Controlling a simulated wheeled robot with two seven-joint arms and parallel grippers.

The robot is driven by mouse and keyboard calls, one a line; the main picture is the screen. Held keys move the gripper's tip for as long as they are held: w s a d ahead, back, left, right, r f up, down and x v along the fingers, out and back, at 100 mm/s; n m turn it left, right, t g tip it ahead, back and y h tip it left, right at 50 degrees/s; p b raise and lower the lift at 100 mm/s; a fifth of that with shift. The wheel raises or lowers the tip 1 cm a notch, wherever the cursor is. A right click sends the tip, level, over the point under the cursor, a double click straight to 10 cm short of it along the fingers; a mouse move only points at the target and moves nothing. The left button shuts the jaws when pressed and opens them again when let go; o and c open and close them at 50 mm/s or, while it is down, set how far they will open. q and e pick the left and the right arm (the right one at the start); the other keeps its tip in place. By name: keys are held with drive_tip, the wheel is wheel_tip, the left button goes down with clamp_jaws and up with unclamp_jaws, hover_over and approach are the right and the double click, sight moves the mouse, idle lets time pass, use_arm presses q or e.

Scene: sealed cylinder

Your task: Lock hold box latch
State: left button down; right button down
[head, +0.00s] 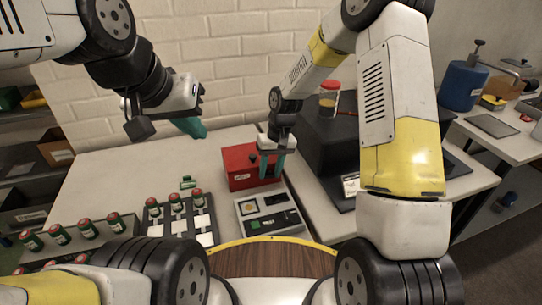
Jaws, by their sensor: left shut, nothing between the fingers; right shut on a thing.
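A red box (240,174) with a small white label on its front stands on the light table, near the middle of the view. My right gripper (271,168) reaches down from above with teal fingers at the right part of the box's front. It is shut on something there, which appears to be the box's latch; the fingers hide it. My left gripper (192,128) is shut and empty, held in the air to the left of the box, in front of the brick wall.
A grey panel device (266,224) sits in front of the box. A rack (177,217) with several red-capped vials is left of it. A small green item (187,182) lies behind the rack. A black machine (328,150) with a red-lidded jar (328,98) on top stands right. The table's left back is clear.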

sight(269, 174)
drive_tip(key=shift+s+a+t+h, duration=0.15)
drive_tip(key=shift+a+t+h, duration=0.15)
drive_tip(key=shift+h, duration=0.7)
drive_tip(key=shift+d, duration=0.1)
drive_tip(key=c, duration=0.9)
unclamp_jaws()
drive_tip(key=shift+r, duration=3.95)
